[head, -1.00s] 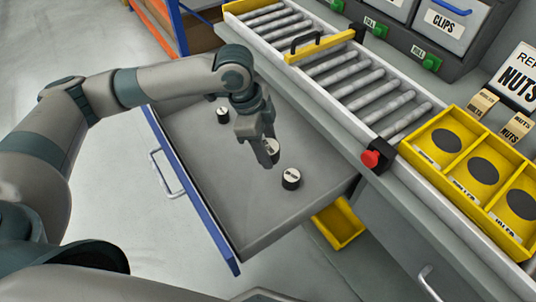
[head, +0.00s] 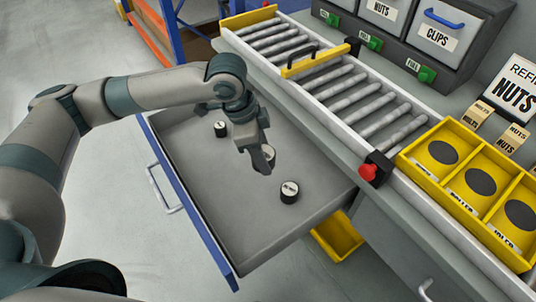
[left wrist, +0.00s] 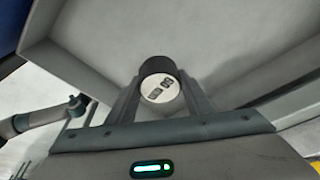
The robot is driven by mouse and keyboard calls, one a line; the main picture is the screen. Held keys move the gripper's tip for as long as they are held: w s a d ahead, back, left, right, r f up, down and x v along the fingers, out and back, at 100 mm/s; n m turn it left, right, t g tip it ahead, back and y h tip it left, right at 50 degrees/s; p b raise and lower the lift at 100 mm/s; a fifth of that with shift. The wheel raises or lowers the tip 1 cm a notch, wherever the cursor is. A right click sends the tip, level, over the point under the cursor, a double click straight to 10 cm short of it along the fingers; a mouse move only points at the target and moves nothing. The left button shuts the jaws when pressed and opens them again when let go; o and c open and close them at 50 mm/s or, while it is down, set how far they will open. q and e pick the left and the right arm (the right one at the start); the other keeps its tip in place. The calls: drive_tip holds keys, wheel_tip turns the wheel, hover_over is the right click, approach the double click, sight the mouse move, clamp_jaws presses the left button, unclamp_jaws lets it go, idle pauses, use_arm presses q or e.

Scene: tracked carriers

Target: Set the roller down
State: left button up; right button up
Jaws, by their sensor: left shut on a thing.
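My left gripper (head: 263,163) is over the open drawer, pointing down into it. It is shut on a short black cylinder with a white labelled top, the roller (head: 271,154), mostly hidden behind the fingers in the head view. In the left wrist view the roller (left wrist: 160,82) sits between the two fingertips, its white face towards the camera; its print is too small to read. I cannot tell whether it touches the drawer floor. My right gripper is not in view.
The grey drawer (head: 215,185) holds two similar black cylinders, one at the back left (head: 221,129) and one nearer the front (head: 289,191). Its floor is bare around them. Right of it stand a roller conveyor (head: 345,90), a red button (head: 368,171) and a yellow compartment tray (head: 460,165).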

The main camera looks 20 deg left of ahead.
use_arm(q)
drive_tip(key=w+a+r+n+t+y, duration=0.2)
drive_tip(key=w+a+r+n, duration=0.2)
drive_tip(key=r+n, duration=0.4)
drive_tip(key=shift+w+a+n+y, duration=0.15)
drive_tip(key=shift+a+n+y, duration=0.35)
drive_tip(key=shift+n, duration=2.6)
drive_tip(key=shift+f, duration=0.1)
